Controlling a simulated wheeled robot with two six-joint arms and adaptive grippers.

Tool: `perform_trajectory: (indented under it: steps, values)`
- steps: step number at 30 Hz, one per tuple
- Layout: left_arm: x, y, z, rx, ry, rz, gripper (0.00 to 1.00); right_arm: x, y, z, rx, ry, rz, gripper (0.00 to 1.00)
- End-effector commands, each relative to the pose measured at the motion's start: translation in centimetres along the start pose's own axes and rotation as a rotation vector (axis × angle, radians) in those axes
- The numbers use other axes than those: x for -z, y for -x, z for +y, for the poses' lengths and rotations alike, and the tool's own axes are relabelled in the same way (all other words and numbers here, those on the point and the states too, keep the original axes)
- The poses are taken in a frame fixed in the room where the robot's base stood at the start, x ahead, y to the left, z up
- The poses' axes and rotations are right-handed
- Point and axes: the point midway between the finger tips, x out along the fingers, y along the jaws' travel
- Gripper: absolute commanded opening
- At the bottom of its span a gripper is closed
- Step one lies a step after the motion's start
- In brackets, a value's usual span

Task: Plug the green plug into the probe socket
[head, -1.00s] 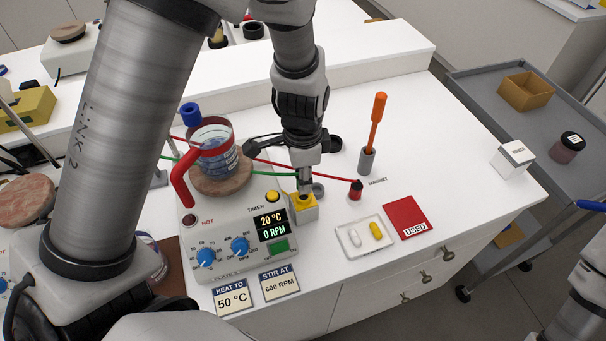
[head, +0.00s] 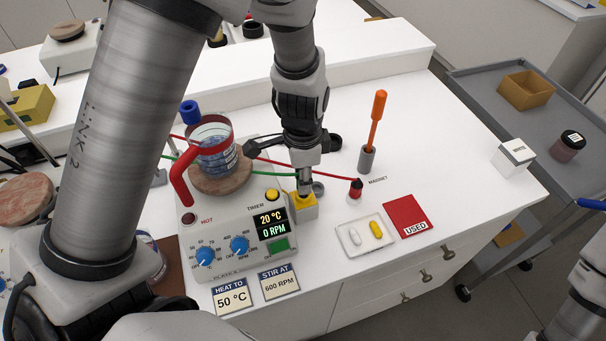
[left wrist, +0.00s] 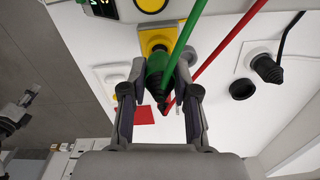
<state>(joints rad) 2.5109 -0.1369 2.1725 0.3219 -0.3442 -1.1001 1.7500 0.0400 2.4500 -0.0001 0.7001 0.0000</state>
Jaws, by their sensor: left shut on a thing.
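My left gripper (head: 304,180) points down over the yellow-topped socket block (head: 303,208) at the right side of the hotplate. In the left wrist view the gripper (left wrist: 160,100) is shut on the green plug (left wrist: 155,72), which has a dark tapered end. The green cable (left wrist: 190,28) runs up from it. The plug lies over the yellow face of the socket block (left wrist: 150,40). Its front end is hidden, so I cannot tell how far in it sits. In the head view the gripper mostly hides the plug. My right gripper is out of view.
The hotplate (head: 217,270) carries a red-handled beaker (head: 216,158). A red plug (head: 355,189) with a red cable stands to the right. An orange-handled rod (head: 376,120) stands in a grey holder. A small dish (head: 352,250) and a red USED mat (head: 405,213) lie nearer the front.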

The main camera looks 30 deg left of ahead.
Motion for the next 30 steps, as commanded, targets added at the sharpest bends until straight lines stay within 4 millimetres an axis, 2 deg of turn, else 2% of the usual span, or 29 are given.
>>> perform_trajectory:
  steps: [21,22,24,30]
  values:
    - [0.0,-1.9,0.0,0.0,0.0,0.0,0.0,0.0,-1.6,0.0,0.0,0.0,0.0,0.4]
    - [0.0,-1.8,0.0,0.0,0.0,0.0,0.4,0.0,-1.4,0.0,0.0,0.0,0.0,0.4]
    - [0.0,-1.8,0.0,0.0,0.0,0.0,0.59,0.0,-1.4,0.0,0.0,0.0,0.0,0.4]
    - [0.0,-1.8,0.0,0.0,0.0,0.0,0.59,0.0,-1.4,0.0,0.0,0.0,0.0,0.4]
